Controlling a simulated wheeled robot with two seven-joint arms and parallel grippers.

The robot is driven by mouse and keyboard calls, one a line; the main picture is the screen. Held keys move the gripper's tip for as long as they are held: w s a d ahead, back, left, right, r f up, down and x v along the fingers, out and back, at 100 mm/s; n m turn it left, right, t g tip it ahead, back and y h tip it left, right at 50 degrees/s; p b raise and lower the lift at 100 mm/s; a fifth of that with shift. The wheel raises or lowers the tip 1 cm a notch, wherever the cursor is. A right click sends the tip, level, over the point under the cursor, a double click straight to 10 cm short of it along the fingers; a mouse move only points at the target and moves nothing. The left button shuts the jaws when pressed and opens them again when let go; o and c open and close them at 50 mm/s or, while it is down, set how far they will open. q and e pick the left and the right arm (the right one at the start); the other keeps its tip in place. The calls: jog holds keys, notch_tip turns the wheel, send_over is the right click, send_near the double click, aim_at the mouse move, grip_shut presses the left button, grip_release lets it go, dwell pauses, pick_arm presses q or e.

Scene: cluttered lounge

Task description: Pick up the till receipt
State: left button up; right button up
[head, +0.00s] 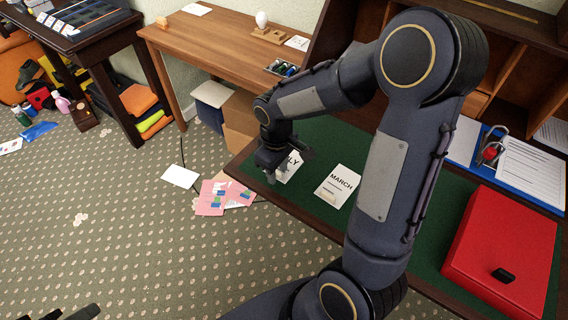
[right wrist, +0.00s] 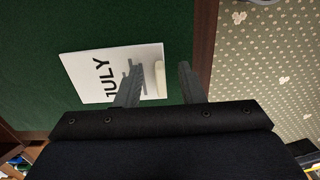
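I cannot make out a clearly marked till receipt. A white JULY card (right wrist: 92,74) lies on the green desk top (right wrist: 30,60); it also shows in the head view (head: 289,168), partly hidden by my gripper. A small cream strip (right wrist: 160,78) lies at the card's edge, between my right fingers in the picture; I cannot tell whether it is the receipt. My right gripper (right wrist: 158,72) is open over that edge, near the desk's wooden border, and appears empty. Dark parts of my left gripper (head: 75,313) show at the bottom left; their opening is unclear.
A MARCH card (head: 338,186) lies beside the JULY card. A red box (head: 505,245) and a blue clipboard (head: 465,165) are farther right. Papers (head: 180,176) and pink sheets (head: 211,198) lie on the carpet by the desk. A wooden table (head: 215,40) stands behind.

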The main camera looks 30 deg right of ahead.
grip_shut()
jog(key=shift+r, duration=0.1)
